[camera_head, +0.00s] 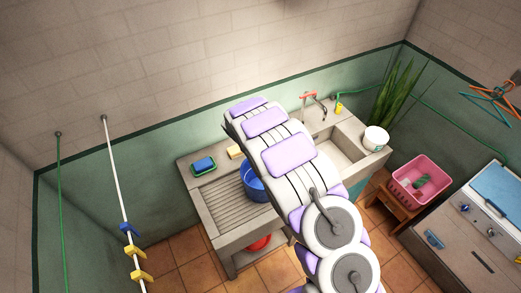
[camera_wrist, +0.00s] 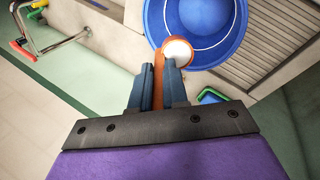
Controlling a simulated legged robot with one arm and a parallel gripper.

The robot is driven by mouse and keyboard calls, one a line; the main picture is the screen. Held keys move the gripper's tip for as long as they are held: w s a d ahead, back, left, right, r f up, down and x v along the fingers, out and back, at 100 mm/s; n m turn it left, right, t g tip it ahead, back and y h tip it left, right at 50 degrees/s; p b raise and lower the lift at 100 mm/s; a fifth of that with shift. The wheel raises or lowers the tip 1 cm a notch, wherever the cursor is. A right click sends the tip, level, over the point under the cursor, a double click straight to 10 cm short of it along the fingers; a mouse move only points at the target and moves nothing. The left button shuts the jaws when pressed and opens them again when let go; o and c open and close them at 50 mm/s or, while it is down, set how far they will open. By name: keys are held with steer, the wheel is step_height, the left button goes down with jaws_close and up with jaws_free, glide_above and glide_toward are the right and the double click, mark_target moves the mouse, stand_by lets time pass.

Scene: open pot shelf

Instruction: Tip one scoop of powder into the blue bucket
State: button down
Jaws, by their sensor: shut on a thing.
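The blue bucket (camera_head: 252,184) stands on the ribbed drainboard of the stone sink, partly hidden by my arm. In the wrist view the bucket (camera_wrist: 214,28) is open towards me, with a pale line around its inside. My gripper (camera_wrist: 157,68) is shut on the handle of an orange scoop (camera_wrist: 158,95). The scoop's bowl holds white powder (camera_wrist: 178,50) and overlaps the near rim of the bucket in the picture. The height of the bowl above the rim cannot be told. My gripper is hidden behind my arm in the head view.
A white tub (camera_head: 376,138) stands on the sink's right edge. The tap (camera_head: 317,104) rises behind the basin. A green tray with a blue item (camera_head: 203,165) and a yellow sponge (camera_head: 235,152) lie left of the bucket. A pink basket (camera_head: 420,182) sits on a stool at right.

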steer(key=shift+s+f+b, duration=0.15)
steer(key=shift+f+b, duration=0.15)
steer(key=shift+b, duration=0.55)
steer(key=d+t+b, duration=0.1)
steer(key=b, duration=0.1)
steer(key=shift+s+b, duration=0.15)
steer(key=shift+b, duration=0.2)
steer(key=shift+s+a+f+h+b, duration=0.15)
steer(key=shift+h+b, duration=0.15)
steer(key=shift+b, duration=0.6)
steer(key=b, duration=0.1)
steer(key=a+t+b, duration=0.1)
steer(key=b, duration=0.1)
steer(key=shift+s+f+b, duration=0.25)
steer(key=shift+b, duration=0.05)
steer(key=s+a+f+t+h+b, duration=0.1)
steer(key=s+f+t+h+b, duration=0.3)
steer(key=b, duration=2.1)
steer(key=shift+s+a+t+h, duration=0.25)
steer(key=shift+a+t+h, duration=0.1)
steer(key=shift+t, duration=1.75)
